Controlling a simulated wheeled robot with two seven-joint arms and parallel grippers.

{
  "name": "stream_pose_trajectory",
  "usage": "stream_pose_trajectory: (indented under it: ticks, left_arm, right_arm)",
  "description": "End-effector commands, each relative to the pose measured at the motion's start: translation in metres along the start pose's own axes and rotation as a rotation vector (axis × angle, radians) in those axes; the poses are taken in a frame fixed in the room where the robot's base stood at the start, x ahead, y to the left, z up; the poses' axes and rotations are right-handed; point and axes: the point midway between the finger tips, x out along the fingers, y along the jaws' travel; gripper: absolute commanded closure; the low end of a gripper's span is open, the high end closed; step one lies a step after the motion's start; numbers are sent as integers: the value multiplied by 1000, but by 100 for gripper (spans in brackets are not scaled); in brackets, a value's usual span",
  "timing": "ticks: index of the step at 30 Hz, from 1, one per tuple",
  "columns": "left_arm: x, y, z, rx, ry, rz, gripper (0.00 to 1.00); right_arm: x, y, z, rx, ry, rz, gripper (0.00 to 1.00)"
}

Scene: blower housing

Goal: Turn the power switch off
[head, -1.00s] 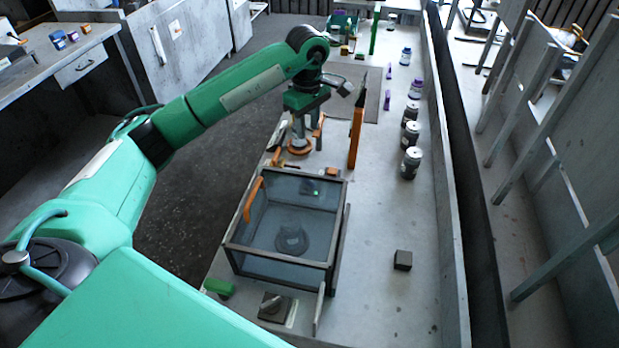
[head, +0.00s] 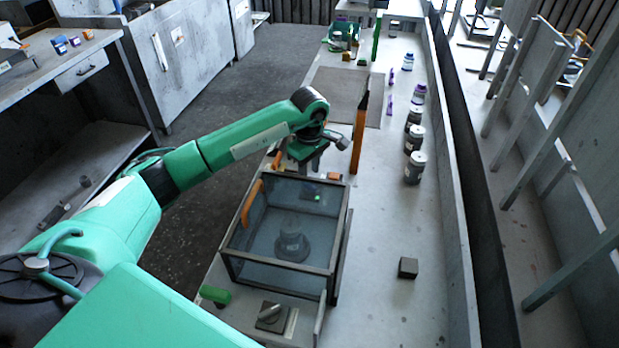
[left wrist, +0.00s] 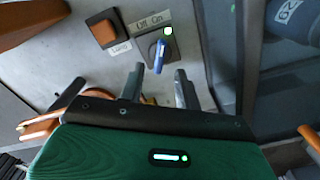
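The power switch shows in the left wrist view as a grey plate (left wrist: 146,46) with a blue lever (left wrist: 159,56) and a lit green lamp (left wrist: 168,30). An "Off On" label (left wrist: 149,22) lies along it, with the lamp near the "On" word. My left gripper (left wrist: 159,82) is open; its two fingers stand apart on either side of the lever's lower end, with nothing gripped. I cannot tell if they touch it. In the head view my left gripper (head: 303,168) is just beyond the glass-walled case, its fingertips partly hidden. My right gripper is not in view.
The dark-framed glass case (head: 232,262) stands close to the gripper. An orange button (left wrist: 103,30) is left of the switch. Several jars (head: 415,167) line the right side. A grey-levered plate (head: 271,316) is in front.

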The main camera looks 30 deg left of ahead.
Motion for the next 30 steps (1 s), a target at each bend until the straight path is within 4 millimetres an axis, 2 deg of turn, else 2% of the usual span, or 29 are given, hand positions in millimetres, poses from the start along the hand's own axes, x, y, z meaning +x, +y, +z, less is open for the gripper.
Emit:
stream_pose_trajectory:
  ticks: [3,9,19,20,24,25,30]
  left_arm:
    - [20,-1,1,0,-1,-3,66]
    - [41,0,0,0,0,-1,66]
    - [46,0,0,0,0,1,66]
    - [46,0,0,0,0,1,68]
    - [45,0,0,0,0,1,96]
    - [45,0,0,0,0,1,100]
    - [45,0,0,-1,0,1,100]
  right_arm:
    - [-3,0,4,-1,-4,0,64]
    - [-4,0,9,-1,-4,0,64]
    - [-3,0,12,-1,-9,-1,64]
    - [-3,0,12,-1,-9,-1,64]
    - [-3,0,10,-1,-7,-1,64]
    - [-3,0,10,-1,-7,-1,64]
    - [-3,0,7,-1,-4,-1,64]
